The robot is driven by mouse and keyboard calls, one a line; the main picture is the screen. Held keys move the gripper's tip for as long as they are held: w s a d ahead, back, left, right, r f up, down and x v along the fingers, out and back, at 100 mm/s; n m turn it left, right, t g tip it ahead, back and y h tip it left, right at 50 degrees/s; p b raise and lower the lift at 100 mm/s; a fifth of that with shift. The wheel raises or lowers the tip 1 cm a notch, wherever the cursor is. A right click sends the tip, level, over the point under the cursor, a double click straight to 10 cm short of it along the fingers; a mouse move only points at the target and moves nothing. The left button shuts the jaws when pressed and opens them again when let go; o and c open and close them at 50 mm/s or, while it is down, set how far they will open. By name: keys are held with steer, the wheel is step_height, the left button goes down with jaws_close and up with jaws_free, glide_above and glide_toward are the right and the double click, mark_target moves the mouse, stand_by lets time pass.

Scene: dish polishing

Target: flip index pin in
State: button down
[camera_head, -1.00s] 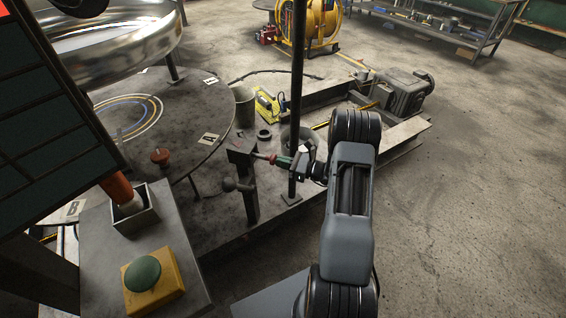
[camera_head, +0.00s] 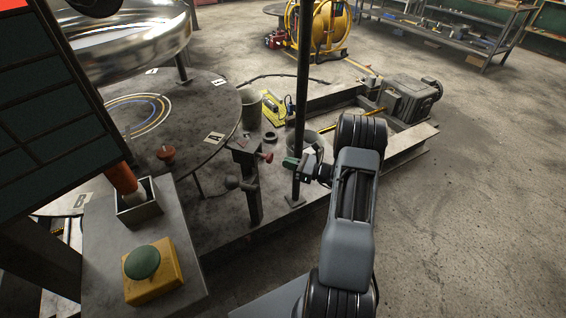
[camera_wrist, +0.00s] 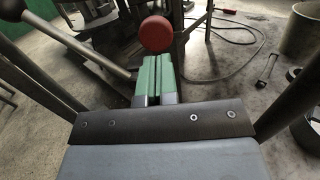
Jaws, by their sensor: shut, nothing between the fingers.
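The index pin's red knob (camera_head: 266,157) sticks out from the right side of the dark bracket at the top of a short post (camera_head: 250,190). In the wrist view the round red knob (camera_wrist: 156,34) is straight ahead of the fingertips. My gripper (camera_head: 289,163) is just right of the knob, with a small gap between them in the head view. In the wrist view its green fingers (camera_wrist: 155,80) are pressed together and hold nothing. The pin's shaft behind the knob is mostly hidden, so I cannot tell how far in it sits.
A thin upright pole (camera_head: 300,90) stands close beside my gripper. A lever with a dark ball (camera_head: 232,182) projects left from the post. The round turntable (camera_head: 190,110) lies behind it. A green button on a yellow box (camera_head: 153,275) is at front left. Open floor lies right.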

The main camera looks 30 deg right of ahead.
steer(key=v, duration=1)
steer(key=shift+a+f, duration=0.1)
steer(key=shift+a, duration=0.1)
steer(key=s+a+f+n+g, duration=0.4)
steer(key=g, duration=0.1)
steer(key=s+a+r+n+g+h+p, duration=0.2)
steer(key=s+a+r+n+g+h, duration=0.1)
steer(key=s+a+r+n+g, duration=0.3)
steer(key=s+a+r+n+h+p, duration=0.1)
steer(key=a+r+n+h+p, duration=0.2)
steer(key=r, duration=0.5)
steer(key=s+a+r+n+t+h+p, duration=0.1)
steer(key=s+a+r+n+h+p, duration=0.1)
steer(key=a+r+n, duration=0.3)
steer(key=s+a+r+n+h+p, duration=0.1)
steer(key=a+r+n+h+p, duration=0.2)
steer(key=r+n, duration=0.6)
step_height(320, 180, up, 3)
steer(key=shift+s+a+f+h+p, duration=0.25)
steer(key=shift+s+a+h+p, duration=0.15)
steer(key=shift+h, duration=0.4)
